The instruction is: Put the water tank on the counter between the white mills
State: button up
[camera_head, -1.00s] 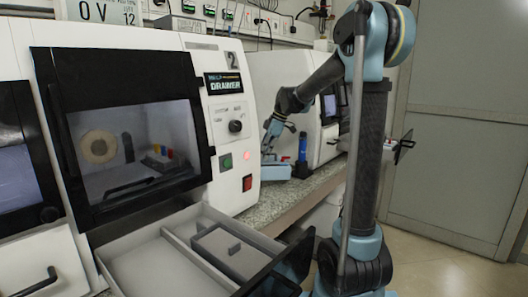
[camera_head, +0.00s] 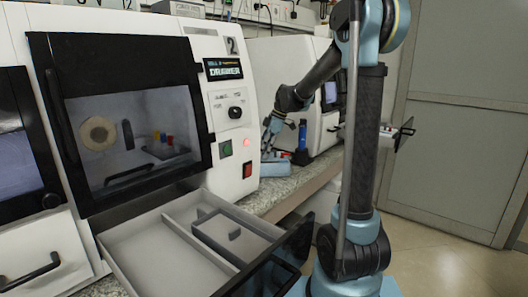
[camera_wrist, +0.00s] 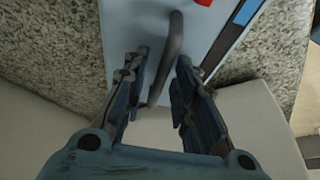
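The water tank appears to be the light blue box (camera_head: 275,168) on the speckled counter between the two white mills, the near one (camera_head: 236,135) and the far one (camera_head: 262,75). In the wrist view its pale top (camera_wrist: 118,28) bears a dark bar handle (camera_wrist: 172,45). My gripper (camera_head: 266,150) reaches down over the box. In the wrist view its fingers (camera_wrist: 162,62) are open on either side of the handle, with gaps visible. I cannot tell whether either finger touches it.
A dark blue bottle (camera_head: 302,140) stands on the counter just right of the box. The counter (camera_head: 300,180) is narrow, with open floor (camera_head: 440,245) to the right.

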jog(key=shift+r, duration=0.1)
jog(key=s+v, duration=0.1)
jog(key=v, duration=1.1)
jog(key=s+d+f+m+t+h, duration=0.1)
jog(key=s+d+f+m, duration=0.35)
jog(key=s, duration=0.45)
jog(key=s+d+f+m+t+h, duration=0.1)
jog(key=s+d+f+m, duration=0.2)
jog(key=s+d+m, duration=0.4)
jog(key=s+d+f+m+h, duration=0.1)
jog(key=s+d+f+m, duration=0.2)
jog(key=s+f, duration=0.4)
jog(key=s+d+f+m+h, duration=0.1)
jog(key=s+d+f+m, duration=0.3)
jog(key=s+f, duration=0.4)
jog(key=shift+s+f+m+t, duration=0.25)
jog(key=shift+s+m+t, duration=0.15)
jog(key=shift+s, duration=0.55)
jog(key=shift+w+f, duration=0.2)
jog(key=shift+w, duration=0.25)
